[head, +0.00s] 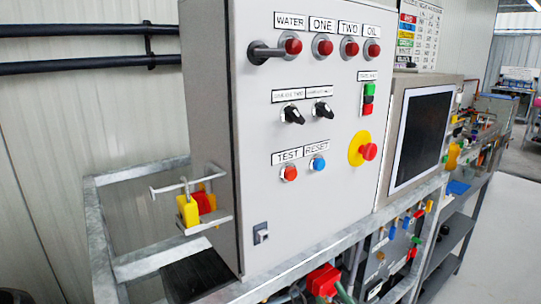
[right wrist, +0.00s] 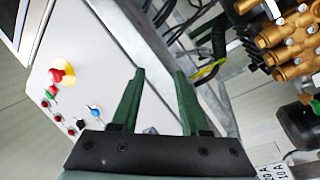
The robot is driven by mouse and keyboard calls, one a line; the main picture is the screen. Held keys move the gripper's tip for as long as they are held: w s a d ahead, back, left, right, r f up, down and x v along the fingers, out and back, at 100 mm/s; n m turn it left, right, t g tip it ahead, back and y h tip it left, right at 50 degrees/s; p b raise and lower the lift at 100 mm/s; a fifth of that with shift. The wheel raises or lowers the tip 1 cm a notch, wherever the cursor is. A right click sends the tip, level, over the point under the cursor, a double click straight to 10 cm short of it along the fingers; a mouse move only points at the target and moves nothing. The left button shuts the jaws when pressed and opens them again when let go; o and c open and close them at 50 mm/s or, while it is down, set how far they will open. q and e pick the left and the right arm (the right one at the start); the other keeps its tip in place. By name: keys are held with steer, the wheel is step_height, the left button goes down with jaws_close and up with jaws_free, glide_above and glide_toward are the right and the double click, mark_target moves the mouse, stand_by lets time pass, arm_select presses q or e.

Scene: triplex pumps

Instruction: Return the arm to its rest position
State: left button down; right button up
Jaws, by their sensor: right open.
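My right gripper (right wrist: 160,72) shows in the right wrist view with its two green fingers apart. Nothing is held between them. The fingers point up in that view, past the edge of the light control cabinet (right wrist: 110,50) toward a metal frame. In the head view I cannot make out either gripper clearly. My left gripper is not in view.
The grey control cabinet (head: 205,110) with buttons, switches and a red emergency stop (head: 368,152) fills the head view's middle. A screen (head: 425,135) stands to its right. Yellow and red padlocks (head: 188,211) hang at its left. Brass pump parts (right wrist: 292,42) are at the wrist view's right.

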steer(key=s+d+f+m+g+h, duration=0.1)
steer(key=s+f+m+g, duration=0.2)
steer(key=s+f, duration=0.4)
steer(key=s+d+f+m+g+h+p, duration=0.1)
steer(key=s+f+m+g+h, duration=0.1)
steer(key=s+f, duration=0.5)
steer(key=s+d+f+m+g+h+p, duration=0.1)
steer(key=s+d+f+m+g, duration=0.1)
steer(key=s+f+m+g, duration=0.2)
steer(key=s+f+m, duration=0.1)
steer(key=s+f, duration=0.2)
steer(key=f, duration=0.4)
steer(key=shift+s+f+m+h, duration=0.35)
steer(key=shift+s+m+h, duration=0.05)
steer(key=shift+d, duration=0.1)
